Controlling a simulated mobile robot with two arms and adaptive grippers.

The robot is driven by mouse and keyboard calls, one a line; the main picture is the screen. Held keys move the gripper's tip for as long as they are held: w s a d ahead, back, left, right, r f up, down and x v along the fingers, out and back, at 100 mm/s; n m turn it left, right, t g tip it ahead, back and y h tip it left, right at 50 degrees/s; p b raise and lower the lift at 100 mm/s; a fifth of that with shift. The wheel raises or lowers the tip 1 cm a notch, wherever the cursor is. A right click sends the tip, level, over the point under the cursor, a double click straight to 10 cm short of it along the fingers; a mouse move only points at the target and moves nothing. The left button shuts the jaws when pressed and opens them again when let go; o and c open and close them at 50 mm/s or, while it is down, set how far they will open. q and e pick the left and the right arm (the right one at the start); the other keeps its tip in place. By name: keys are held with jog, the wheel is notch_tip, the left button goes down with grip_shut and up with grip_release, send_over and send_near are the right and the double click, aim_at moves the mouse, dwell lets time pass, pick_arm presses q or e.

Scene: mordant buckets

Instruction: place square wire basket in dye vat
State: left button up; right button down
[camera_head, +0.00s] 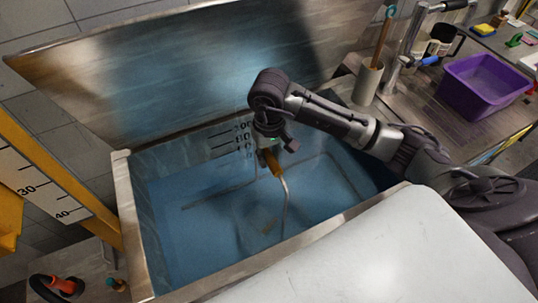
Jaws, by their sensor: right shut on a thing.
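The dye vat (128,205) is a large metal tub with its lid (180,75) raised, and blue liquid (190,235) inside. My right gripper (269,147) is over the vat, shut on the orange-brown handle (272,163) of the square wire basket. A bent wire stem (286,195) runs from the handle down into the liquid. Thin dark lines of a squarish frame show faintly in the blue; most of the basket is hidden or blurred there. Whether it touches the vat floor I cannot tell. My left gripper is not in view.
A purple tub (483,85), a holder with a stick (368,82), a tap and mugs stand on the counter at the right. A yellow-edged measuring scale (40,190) is at the left. Orange-handled tools (62,285) lie lower left.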

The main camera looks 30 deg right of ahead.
jog(key=shift+f, duration=0.65)
jog(key=shift+w, duration=0.1)
jog(key=shift+f, duration=0.2)
jog(key=c, duration=1)
grip_release()
jog(key=shift+o, duration=0.2)
jog(key=shift+r, duration=0.1)
